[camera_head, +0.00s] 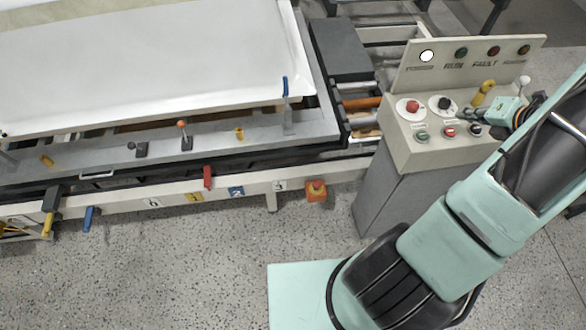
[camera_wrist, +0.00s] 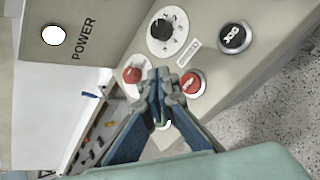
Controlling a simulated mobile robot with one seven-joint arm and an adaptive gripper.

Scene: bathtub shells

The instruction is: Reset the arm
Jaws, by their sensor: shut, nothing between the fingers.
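My gripper (camera_wrist: 160,78) is shut and empty in the wrist view. Its fingertips are together in front of the control panel, between the red knob (camera_wrist: 132,75) and the red stop button (camera_wrist: 192,83). I cannot tell whether the tips touch the panel. In the head view my arm comes in from the right and reaches the right end of the grey control console (camera_head: 385,200).
The console carries a black dial (camera_wrist: 160,30), a black JOG button (camera_wrist: 235,37) and a lit white power lamp (camera_head: 427,56). A yellow-handled lever (camera_head: 483,92) stands close to my wrist. A long machine bed with a white sheet (camera_head: 150,60) lies left. Speckled floor (camera_head: 170,280) is clear in front.

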